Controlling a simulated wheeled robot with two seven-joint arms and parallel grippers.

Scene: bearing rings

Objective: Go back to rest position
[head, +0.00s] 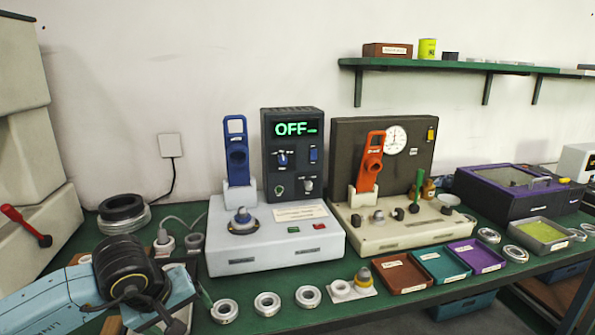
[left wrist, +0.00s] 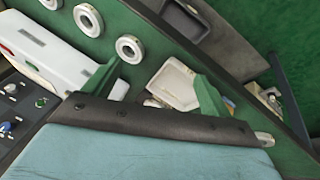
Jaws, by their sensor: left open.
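My left arm comes in from the lower left of the head view, over the left front of the bench. My left gripper (left wrist: 155,84) is open. Its two green fingers stand apart in the left wrist view, with nothing held between them. A white tray (left wrist: 174,86) shows beyond the gap between them. Several bearing rings lie along the bench's front edge, among them a left ring (head: 224,311), a middle ring (head: 267,303) and a right ring (head: 308,296). Two rings also show clearly in the left wrist view (left wrist: 129,48) (left wrist: 88,19). My right gripper is not in view.
A white device (head: 275,238) with a blue handled tool (head: 237,150) stands behind the rings. Beside it is a beige device (head: 400,228) with an orange tool (head: 371,160). Brown, teal and purple trays (head: 405,275) (head: 441,265) (head: 477,256) lie right. A red lever (head: 25,225) is far left.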

